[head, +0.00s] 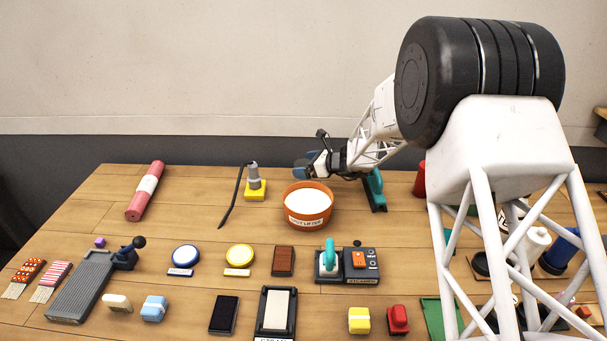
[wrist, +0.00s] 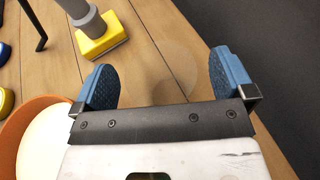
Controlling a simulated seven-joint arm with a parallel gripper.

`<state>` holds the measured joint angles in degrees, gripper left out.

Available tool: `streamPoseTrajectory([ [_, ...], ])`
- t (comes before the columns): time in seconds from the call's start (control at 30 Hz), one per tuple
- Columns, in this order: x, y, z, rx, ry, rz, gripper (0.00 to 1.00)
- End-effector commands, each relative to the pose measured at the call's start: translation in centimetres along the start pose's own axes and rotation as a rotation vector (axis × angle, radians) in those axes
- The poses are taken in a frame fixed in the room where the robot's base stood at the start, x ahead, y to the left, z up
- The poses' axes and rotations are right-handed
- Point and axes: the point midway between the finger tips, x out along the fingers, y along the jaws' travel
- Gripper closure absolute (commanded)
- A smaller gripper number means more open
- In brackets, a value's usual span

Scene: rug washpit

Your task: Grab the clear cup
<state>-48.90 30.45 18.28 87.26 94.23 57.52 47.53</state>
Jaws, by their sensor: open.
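The clear cup (wrist: 176,78) shows in the wrist view only as a faint, see-through round outline on the wooden table, in the gap between my fingers. I cannot make it out in the head view, where my gripper covers that area. My gripper (wrist: 165,78) is open, with one blue finger pad on each side of the cup's outline and nothing visibly clamped. In the head view my gripper (head: 305,170) is near the table's back edge, behind the orange bowl. I cannot tell whether the fingers touch the cup.
The orange bowl of white material (head: 306,206) stands close by and shows at the wrist view's left (wrist: 22,128). A grey tool on a yellow base (head: 254,183) is left of it. A teal-handled tool (head: 374,190) is to the right. Several other items fill the front.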

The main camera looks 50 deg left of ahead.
Motion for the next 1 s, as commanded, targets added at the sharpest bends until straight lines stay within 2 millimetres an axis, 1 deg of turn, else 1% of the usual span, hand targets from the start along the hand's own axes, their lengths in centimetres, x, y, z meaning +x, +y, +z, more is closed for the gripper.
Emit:
streamPoseTrajectory([
  [0.33, -0.03, 0.0, 0.0, 0.0, 0.0, 0.0, 0.0],
  [0.67, -0.03, 0.0, 0.0, 0.0, 0.0, 0.0, 0.51],
  [1.0, -0.06, 0.0, 0.07, 0.0, 0.0, 0.0, 0.52],
])
